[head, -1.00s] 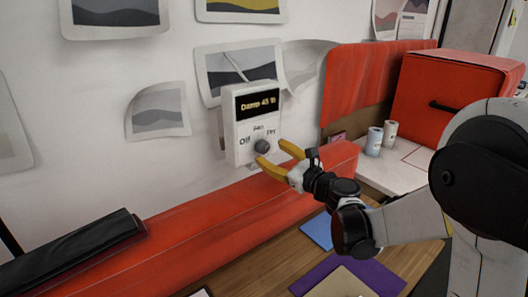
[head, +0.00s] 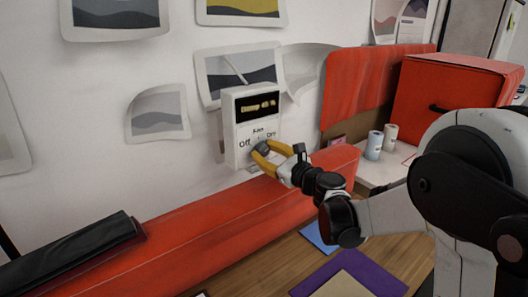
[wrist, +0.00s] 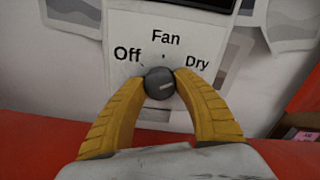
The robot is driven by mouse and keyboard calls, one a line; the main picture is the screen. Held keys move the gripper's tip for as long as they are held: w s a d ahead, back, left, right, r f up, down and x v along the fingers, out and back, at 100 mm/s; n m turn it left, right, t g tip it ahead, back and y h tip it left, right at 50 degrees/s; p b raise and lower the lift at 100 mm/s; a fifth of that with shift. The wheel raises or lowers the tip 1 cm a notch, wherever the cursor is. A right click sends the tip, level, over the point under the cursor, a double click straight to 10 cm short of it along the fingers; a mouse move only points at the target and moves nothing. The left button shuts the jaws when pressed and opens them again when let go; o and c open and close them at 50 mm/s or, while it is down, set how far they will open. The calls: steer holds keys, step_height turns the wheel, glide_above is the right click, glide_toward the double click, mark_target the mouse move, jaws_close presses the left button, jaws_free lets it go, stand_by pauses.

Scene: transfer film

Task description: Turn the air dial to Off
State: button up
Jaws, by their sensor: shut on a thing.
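The air dial (wrist: 159,82) is a round dark grey knob on a white wall panel (head: 241,125). The labels Off, Fan and Dry stand at its left, top and right. A pale mark on the knob points right, slightly upward, roughly toward the Dry side. In the head view the dial (head: 262,148) is partly covered by my gripper. My gripper (wrist: 161,86) has its two yellow fingers shut on the dial, one on each side. The panel's dark display (head: 257,106) shows yellow text too blurred to read in the head view.
A red padded ledge (head: 215,221) runs below the panel. Paper prints (head: 236,73) hang on the wall around it. A red box (head: 445,92) and two small canisters (head: 374,145) stand at the right. A purple sheet (head: 372,270) lies on the wooden desk.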

steer(key=n, duration=0.5)
steer(key=shift+n, duration=0.4)
steer(key=shift+c, duration=0.2)
steer(key=n, duration=0.6)
steer(key=shift+p, duration=0.3)
steer(key=n, duration=0.6)
steer(key=shift+n, duration=0.3)
steer(key=n, duration=0.5)
steer(key=shift+n, duration=0.4)
steer(key=o, duration=1.2)
